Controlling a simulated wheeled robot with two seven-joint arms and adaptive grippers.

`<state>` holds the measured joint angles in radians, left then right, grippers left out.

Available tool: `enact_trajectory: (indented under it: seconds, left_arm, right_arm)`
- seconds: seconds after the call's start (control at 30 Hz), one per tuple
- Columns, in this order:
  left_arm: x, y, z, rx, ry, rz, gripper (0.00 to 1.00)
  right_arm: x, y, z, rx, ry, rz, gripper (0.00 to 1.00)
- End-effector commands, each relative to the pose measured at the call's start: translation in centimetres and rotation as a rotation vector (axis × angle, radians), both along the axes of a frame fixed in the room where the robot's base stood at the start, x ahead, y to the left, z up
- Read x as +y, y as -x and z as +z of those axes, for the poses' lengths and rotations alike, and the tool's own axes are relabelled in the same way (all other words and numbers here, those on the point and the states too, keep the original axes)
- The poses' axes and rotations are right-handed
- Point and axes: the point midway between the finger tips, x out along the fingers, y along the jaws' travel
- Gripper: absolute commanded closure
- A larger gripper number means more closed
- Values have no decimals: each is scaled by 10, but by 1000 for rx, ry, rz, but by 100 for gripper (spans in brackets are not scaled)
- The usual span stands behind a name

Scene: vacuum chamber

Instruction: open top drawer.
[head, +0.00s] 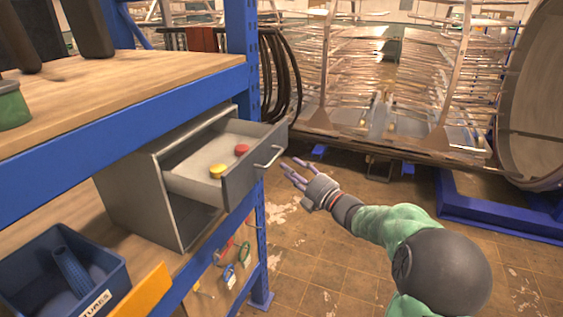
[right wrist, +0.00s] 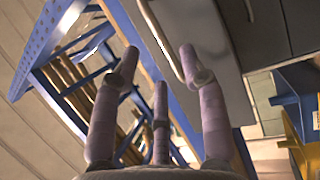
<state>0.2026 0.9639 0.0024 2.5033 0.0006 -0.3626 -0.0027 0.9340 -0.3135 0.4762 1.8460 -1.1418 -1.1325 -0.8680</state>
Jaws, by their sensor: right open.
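The grey cabinet (head: 140,205) stands on the middle shelf, and its top drawer (head: 243,178) is pulled out. A yellow object (head: 217,172) and a red object (head: 242,150) lie in the drawer. The drawer's light bar handle (head: 268,158) is on its front; it also shows in the right wrist view (right wrist: 160,38). My right gripper (head: 289,167) is open and empty, just right of the handle. Its three spread fingers (right wrist: 160,80) point toward the drawer front, and a small gap to the handle seems to show. My left gripper is out of view.
The blue rack's upper shelf (head: 130,85) overhangs the cabinet. Its blue post (head: 243,40) stands behind the drawer. A blue bin (head: 60,270) is at lower left. Tools hang below the shelf. Open tiled floor (head: 330,260) lies to the right, before a large metal chamber (head: 535,100).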

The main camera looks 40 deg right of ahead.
Motion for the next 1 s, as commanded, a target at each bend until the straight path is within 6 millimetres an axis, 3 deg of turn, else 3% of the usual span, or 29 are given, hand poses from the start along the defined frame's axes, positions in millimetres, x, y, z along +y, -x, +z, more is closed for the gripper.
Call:
enact_trajectory:
  seconds: [0.1, 0.3, 1.0]
  left_arm:
    - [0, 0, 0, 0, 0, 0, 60]
    - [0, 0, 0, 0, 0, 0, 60]
    - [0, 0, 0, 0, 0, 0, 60]
  right_arm:
    - [0, 22, -4, 2, 0, -3, 56]
    - [0, 41, -8, 2, -1, -1, 56]
    - [1, 45, -9, 1, -1, 1, 56]
